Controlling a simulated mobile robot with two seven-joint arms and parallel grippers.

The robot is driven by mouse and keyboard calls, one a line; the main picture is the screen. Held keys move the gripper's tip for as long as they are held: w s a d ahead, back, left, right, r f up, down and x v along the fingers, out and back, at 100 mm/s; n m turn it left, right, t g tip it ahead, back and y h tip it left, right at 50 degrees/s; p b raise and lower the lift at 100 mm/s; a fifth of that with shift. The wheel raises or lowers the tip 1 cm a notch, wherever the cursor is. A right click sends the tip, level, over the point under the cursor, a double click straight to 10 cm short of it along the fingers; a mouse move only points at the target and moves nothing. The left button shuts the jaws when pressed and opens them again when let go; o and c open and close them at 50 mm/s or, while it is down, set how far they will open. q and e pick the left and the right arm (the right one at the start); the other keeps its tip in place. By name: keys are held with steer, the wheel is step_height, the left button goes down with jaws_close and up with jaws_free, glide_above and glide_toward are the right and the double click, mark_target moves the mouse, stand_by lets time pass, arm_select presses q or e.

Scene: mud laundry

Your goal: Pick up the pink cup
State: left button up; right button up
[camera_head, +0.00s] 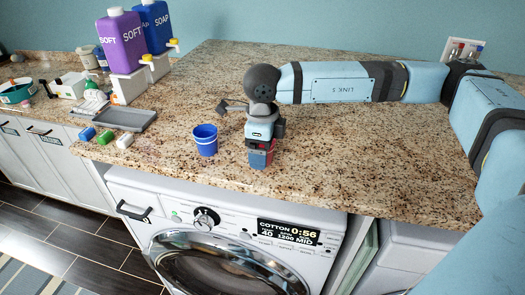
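My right arm comes in from the right, and its gripper (260,150) points down at the worktop near the front edge, right of the blue cup. My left gripper is not in view.
A blue cup (205,140) stands close left of the gripper. A grey tray (126,118), several small coloured rolls, and purple (121,42) and blue (154,27) dispensers are further left. The washing machine (220,230) is below the counter edge. The granite worktop (350,145) is clear at right.

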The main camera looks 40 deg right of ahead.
steer(key=c, duration=0.7)
steer(key=shift+c, duration=0.2)
step_height(320, 180, up, 20)
steer(key=b, duration=0.1)
steer(key=shift+b, duration=0.4)
